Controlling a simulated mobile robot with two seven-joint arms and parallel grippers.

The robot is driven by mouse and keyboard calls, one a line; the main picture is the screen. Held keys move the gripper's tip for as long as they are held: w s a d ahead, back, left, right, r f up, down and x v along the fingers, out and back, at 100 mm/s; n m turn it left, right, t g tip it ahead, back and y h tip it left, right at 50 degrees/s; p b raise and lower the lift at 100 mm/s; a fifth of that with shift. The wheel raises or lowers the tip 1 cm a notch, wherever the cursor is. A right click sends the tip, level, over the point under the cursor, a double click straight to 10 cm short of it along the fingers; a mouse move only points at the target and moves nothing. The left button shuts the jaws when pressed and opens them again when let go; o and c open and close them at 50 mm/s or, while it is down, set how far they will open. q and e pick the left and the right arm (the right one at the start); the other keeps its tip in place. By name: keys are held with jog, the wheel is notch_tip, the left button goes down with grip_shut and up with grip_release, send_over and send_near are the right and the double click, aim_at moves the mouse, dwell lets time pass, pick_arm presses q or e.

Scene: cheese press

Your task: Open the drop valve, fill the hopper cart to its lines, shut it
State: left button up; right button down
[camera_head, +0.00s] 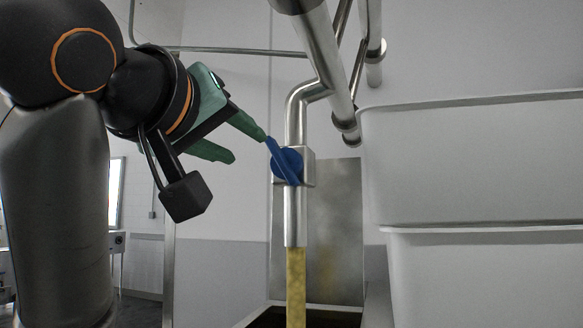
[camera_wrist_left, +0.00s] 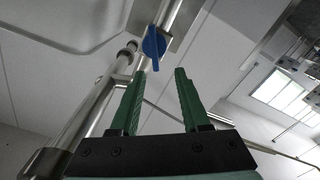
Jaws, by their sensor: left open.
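The drop valve is a square metal block on a vertical steel pipe, with a blue handle (camera_head: 287,163) tilted, its upper end to the left. A yellow stream (camera_head: 296,285) falls from the pipe's lower end. A dark-bottomed open container (camera_head: 258,311), apparently the hopper cart, shows only in part at the bottom edge; its lines and fill level are hidden. My left gripper (camera_head: 248,148) is open and empty, left of the valve. Its upper fingertip meets the handle's upper end in the picture; I cannot tell whether they touch. In the left wrist view the blue handle (camera_wrist_left: 154,46) lies just beyond the fingertips.
Large white tubs (camera_head: 470,165) stand one above the other at the right. Steel pipes (camera_head: 325,50) run overhead and behind the valve. A metal panel (camera_head: 336,225) stands behind the stream.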

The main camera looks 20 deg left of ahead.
aim_at(278, 158)
pick_arm(q)
jog(key=w+p, duration=0.1)
jog(key=w, duration=0.2)
jog(key=w+p, duration=0.2)
jog(key=w, duration=0.2)
jog(key=w+d+p, duration=0.1)
jog(key=w, duration=0.3)
jog(key=shift+w+d+r, duration=0.1)
jog(key=shift+w+r, duration=0.1)
jog(key=shift+r, duration=0.05)
jog(key=shift+w+f+p, duration=0.1)
jog(key=shift+w+p, duration=0.25)
jog(key=shift+w, duration=0.15)
pick_arm(e)
notch_tip(278, 158, up, 4)
jog(key=shift+s+r, duration=0.15)
pick_arm(q)
grip_shut()
